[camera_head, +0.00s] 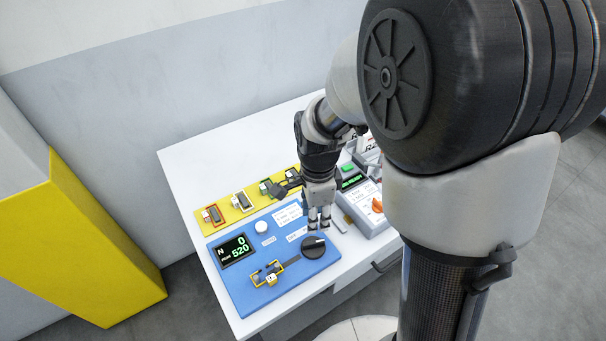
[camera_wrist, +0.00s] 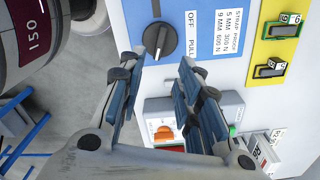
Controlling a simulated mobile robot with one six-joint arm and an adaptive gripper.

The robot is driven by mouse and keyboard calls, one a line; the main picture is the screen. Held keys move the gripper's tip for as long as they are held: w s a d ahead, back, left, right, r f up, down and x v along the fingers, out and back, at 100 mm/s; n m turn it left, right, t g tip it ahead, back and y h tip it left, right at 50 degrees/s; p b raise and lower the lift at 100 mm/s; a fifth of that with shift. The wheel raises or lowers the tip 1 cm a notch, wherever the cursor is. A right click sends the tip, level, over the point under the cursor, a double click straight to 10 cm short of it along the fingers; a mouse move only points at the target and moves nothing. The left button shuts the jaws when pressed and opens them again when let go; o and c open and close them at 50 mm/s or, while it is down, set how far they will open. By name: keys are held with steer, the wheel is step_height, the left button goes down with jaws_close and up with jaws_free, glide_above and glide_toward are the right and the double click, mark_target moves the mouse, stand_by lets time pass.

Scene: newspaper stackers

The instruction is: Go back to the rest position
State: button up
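My gripper (camera_head: 319,221) hangs fingers-down over the right end of the blue panel (camera_head: 218,279), close to its black rotary knob (camera_head: 314,247). In the wrist view my gripper (camera_wrist: 160,77) has its two blue-padded fingers apart with nothing between them. The black knob (camera_wrist: 160,39) lies just beyond the fingertips, beside the printed words OFF and PULL. I cannot tell exactly how high the fingertips are above the panel, but no contact shows.
A white table (camera_head: 178,165) carries the blue panel, a yellow strip (camera_head: 224,213) with several small blocks, and a grey device (camera_head: 364,215) with an orange knob (camera_head: 377,205). A yellow-sided cabinet (camera_head: 90,245) stands left. A wall (camera_head: 120,90) is behind.

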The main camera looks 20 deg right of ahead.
steer(key=s+r+n+t, duration=0.4)
steer(key=s+r+n, duration=1.1)
steer(key=r+n, duration=0.2)
steer(key=shift+s+d+n+t, duration=0.15)
steer(key=shift+s+n+t, duration=0.2)
steer(key=shift+n, duration=0.35)
